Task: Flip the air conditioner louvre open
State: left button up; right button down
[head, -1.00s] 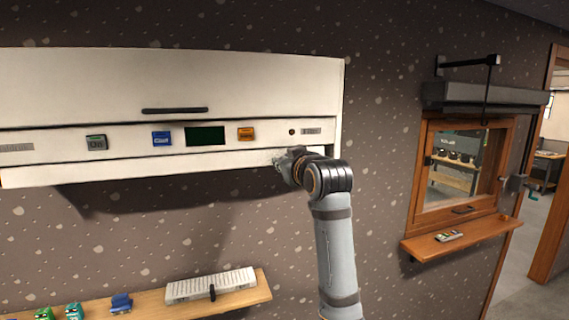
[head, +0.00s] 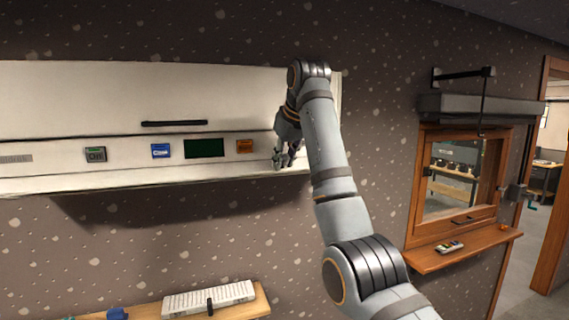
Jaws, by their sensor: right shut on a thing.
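The white air conditioner (head: 70,100) hangs on the wall at the left and centre. Its louvre (head: 130,182) is the long white strip along the bottom, below the control panel. My right gripper (head: 283,164) points down at the right end of the louvre. It is shut on the louvre's edge, though the fingers partly hide the contact. The exact angle of the louvre is hard to tell. My right arm hides the right end of the unit. My left gripper is not in view.
The panel has a green "On" button (head: 95,154), a blue button (head: 161,151), a dark display (head: 204,148) and an orange button (head: 244,146). Below is a wooden shelf (head: 255,301) with a white fader box (head: 208,297). A wooden-framed window (head: 461,183) is at right.

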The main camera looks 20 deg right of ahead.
jog(key=shift+r+g, duration=0.3)
jog(key=shift+g, duration=0.1)
jog(key=shift+w+r+g, duration=0.15)
jog(key=shift+r+g, duration=0.05)
jog(key=shift+g, duration=0.1)
jog(key=c, duration=1.2)
grip_release()
jog(key=shift+o, duration=0.2)
jog(key=shift+f, duration=0.1)
jog(key=shift+f, duration=0.15)
